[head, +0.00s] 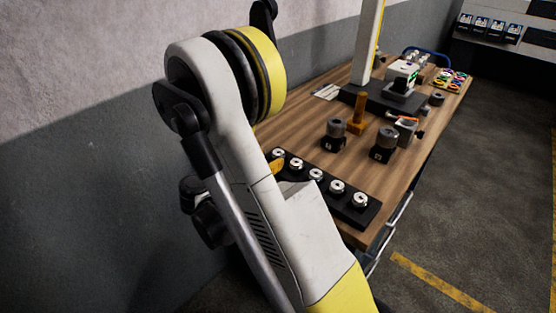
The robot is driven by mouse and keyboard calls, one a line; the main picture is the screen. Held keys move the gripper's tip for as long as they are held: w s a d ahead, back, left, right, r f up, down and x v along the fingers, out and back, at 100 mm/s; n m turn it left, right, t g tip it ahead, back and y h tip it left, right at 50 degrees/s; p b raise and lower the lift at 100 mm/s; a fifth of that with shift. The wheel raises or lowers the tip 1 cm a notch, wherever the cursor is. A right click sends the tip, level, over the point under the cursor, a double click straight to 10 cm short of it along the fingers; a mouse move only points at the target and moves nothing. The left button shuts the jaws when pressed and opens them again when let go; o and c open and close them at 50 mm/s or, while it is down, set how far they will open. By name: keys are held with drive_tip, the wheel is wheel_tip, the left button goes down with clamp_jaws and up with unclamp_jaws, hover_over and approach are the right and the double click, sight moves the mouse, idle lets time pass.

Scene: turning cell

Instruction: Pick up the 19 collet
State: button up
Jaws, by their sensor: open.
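A black rack (372,212) lies along the near end of the wooden bench. Several round metal collets sit in it in a row, including a near one (360,200), one beside it (337,187), a middle one (316,174) and a far-left one (278,153). Any size marks are too small to read, so I cannot tell which is the 19 collet.
On the wooden bench (308,133) behind the rack stand two dark holders with grey cylinders (336,128) (387,138) and an orange-brown post (358,115). A black-based device with a white column (368,45) stands farther back. A wall (70,150) is left; open floor (470,190) is right.

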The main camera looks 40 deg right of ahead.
drive_tip(key=b+x, duration=0.1)
drive_tip(key=x, duration=0.3)
drive_tip(key=shift+s+d+r, duration=0.1)
drive_tip(key=shift+s, duration=0.05)
clamp_jaws()
drive_tip(key=shift+r, duration=0.1)
